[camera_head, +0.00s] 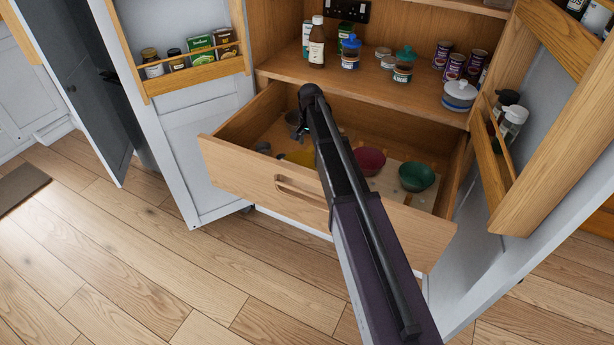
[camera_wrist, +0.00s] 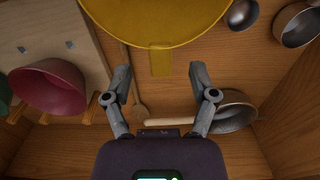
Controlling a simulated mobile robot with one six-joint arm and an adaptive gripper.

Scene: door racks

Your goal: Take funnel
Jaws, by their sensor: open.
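A yellow round object with a short flat tab, which looks like the funnel (camera_wrist: 150,22), lies in the open drawer (camera_head: 237,171). The top of the wrist view cuts it off. Its tab points toward my gripper (camera_wrist: 160,78) and lies between the fingertips in the picture. My gripper is open and empty over the drawer, with no clear contact. In the head view, part of the yellow funnel (camera_head: 299,158) shows left of my arm, which hides the rest.
A red bowl (camera_wrist: 48,88) and a green bowl (camera_head: 417,176) sit right of the funnel in the head view. A metal pan (camera_wrist: 237,112) and metal cups (camera_wrist: 297,25) lie nearby. A shelf (camera_head: 290,72) with bottles and jars is above; open doors flank the drawer.

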